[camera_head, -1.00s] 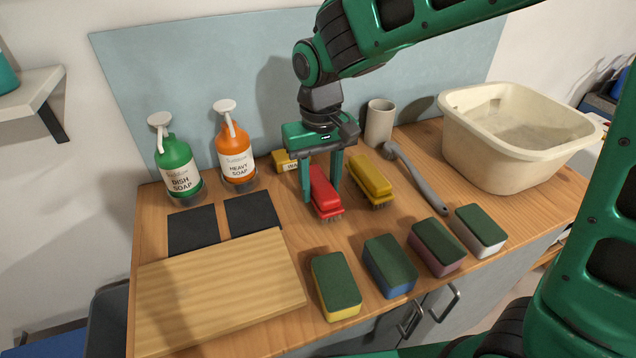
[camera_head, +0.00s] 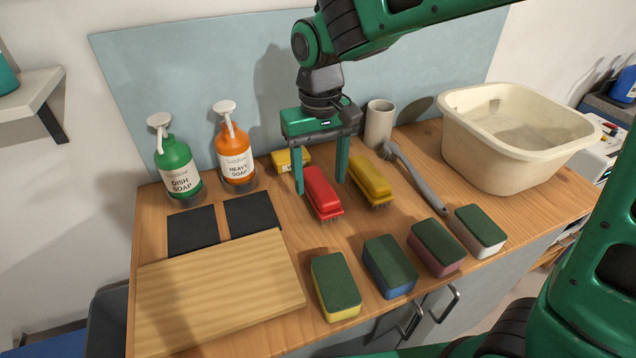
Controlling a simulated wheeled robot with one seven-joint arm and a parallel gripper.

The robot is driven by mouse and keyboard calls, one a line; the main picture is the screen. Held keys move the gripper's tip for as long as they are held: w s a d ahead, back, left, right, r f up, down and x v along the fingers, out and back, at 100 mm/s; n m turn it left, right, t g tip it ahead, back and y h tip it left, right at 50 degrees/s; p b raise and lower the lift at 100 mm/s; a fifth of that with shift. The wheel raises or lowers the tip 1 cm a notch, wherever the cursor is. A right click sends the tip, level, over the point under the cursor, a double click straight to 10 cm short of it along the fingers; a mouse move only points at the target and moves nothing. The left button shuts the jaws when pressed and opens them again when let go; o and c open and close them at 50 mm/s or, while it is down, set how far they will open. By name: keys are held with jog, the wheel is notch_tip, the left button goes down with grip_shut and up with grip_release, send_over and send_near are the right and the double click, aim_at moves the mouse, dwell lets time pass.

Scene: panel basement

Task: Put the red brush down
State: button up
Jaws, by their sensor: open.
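The red brush (camera_head: 323,192) lies on the wooden counter, bristles down, left of the yellow brush (camera_head: 371,179). My gripper (camera_head: 320,186) is open. Its two green fingers are spread apart, one on each side of the far part of the red brush, with visible gaps to it. The gripper body hangs above and behind the brush. Whether the fingertips touch the counter is not clear.
A yellow box (camera_head: 290,160) stands just behind the left finger. A grey-handled brush (camera_head: 415,178) and a beige cup (camera_head: 379,124) are to the right. Several sponges (camera_head: 337,284) line the front. A cutting board (camera_head: 220,290) lies left; a cream basin (camera_head: 515,135) stands right.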

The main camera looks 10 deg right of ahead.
aim_at(320, 183)
notch_tip(320, 183, up, 9)
dwell(0.3)
